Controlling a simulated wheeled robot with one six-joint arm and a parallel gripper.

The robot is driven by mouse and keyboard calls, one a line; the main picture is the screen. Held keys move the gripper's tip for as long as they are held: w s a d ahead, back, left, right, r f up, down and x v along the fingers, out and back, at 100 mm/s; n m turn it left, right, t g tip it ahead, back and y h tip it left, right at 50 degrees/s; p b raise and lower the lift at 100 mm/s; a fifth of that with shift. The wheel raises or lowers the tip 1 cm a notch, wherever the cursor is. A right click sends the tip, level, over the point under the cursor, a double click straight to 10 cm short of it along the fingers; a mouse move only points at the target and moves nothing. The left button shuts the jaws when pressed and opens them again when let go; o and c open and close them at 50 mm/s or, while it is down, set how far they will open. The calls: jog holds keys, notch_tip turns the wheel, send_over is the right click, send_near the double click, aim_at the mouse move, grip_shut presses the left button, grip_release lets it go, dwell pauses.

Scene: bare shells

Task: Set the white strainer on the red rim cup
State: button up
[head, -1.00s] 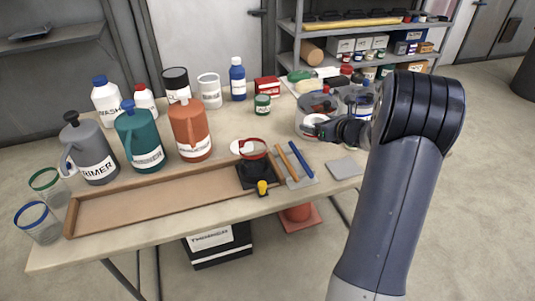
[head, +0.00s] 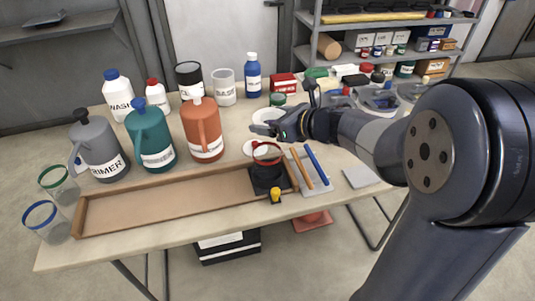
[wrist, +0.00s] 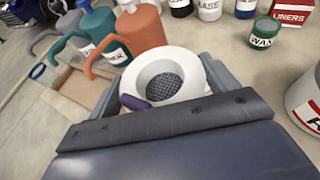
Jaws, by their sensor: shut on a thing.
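The white strainer (head: 268,115) is a wide-rimmed funnel with dark mesh in its middle. In the wrist view the strainer (wrist: 190,63) shows between my jaws, with a purple tab at its near side. My gripper (head: 281,128) is shut on it and holds it above the table, behind the red rim cup. The red rim cup (head: 267,153) is clear and stands on a black base with a yellow knob, at the right end of the wooden tray. The cup is not visible in the wrist view.
The long wooden tray (head: 160,200) lies along the front edge. Grey, teal (head: 151,140) and orange (head: 203,130) jugs stand behind it. Green-rimmed (head: 58,183) and blue-rimmed (head: 46,220) cups stand at left. Orange and blue sticks lie right of the red rim cup.

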jog(key=shift+s+a+f+b, duration=0.15)
jog(key=shift+f+b, duration=0.2)
jog(key=shift+f, duration=1.3)
jog(key=shift+s+a+f+b, duration=0.1)
jog(key=shift+a+f+b, duration=0.2)
jog(key=shift+f, duration=1.3)
jog(key=shift+s+a+f+b, duration=0.1)
jog(key=shift+f+b, duration=0.3)
jog(key=shift+f, duration=1.25)
jog(key=shift+f+b, duration=0.35)
jog(key=shift+b, duration=0.15)
jog(key=o, duration=0.9)
jog(key=shift+r, duration=0.1)
jog(key=shift+r+p, duration=0.45)
jog(key=shift+p, duration=0.25)
jog(key=v, duration=1.2)
jog(key=shift+d+f, duration=0.1)
jog(key=shift+f, duration=0.1)
